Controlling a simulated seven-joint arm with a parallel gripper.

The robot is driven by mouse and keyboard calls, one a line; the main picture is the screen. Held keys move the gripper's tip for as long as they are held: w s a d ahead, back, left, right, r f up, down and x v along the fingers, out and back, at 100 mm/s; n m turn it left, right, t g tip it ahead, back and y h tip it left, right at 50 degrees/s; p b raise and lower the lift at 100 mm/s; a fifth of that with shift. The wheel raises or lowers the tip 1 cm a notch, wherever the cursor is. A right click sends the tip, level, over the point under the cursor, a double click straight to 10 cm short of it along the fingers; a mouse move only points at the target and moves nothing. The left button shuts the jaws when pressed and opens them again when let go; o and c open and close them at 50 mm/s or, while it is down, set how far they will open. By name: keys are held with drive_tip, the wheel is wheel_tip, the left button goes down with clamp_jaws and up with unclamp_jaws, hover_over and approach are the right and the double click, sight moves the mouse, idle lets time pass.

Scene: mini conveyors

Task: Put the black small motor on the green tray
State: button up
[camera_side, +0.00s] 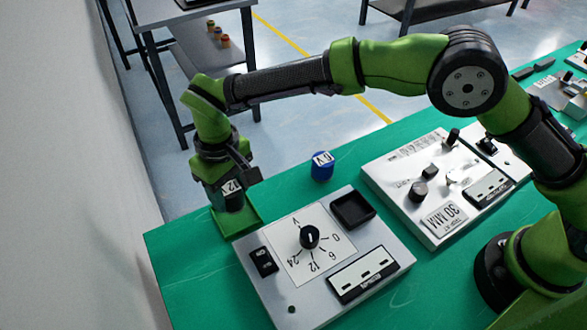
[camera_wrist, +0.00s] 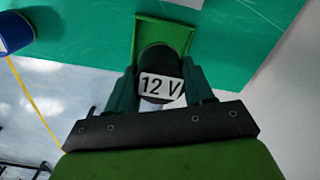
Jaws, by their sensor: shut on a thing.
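The black small motor (camera_side: 232,199) carries a "12 V" label and is held in my gripper (camera_side: 229,190). In the wrist view the motor (camera_wrist: 160,60) sits between the two fingers of my gripper (camera_wrist: 160,90), which are shut on it. The green tray (camera_side: 245,222) lies on the table's far left corner, and the motor is over it. The tray (camera_wrist: 187,24) also shows in the wrist view, just beyond the motor. I cannot tell whether the motor's lower end touches the tray floor, as the fingers and tray wall hide it.
A blue motor labelled "6 V" (camera_side: 321,166) stands on the green table (camera_side: 285,190). A panel with a dial (camera_side: 345,275) lies in front of the tray. A second panel (camera_side: 400,170) lies to the right. A grey wall (camera_side: 75,180) is on the left.

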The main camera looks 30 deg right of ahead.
sight(233, 203)
drive_tip(key=shift+f, duration=2.05)
drive_tip(key=o, duration=1.3)
drive_tip(key=shift+f, duration=0.15)
drive_tip(key=shift+o, duration=0.2)
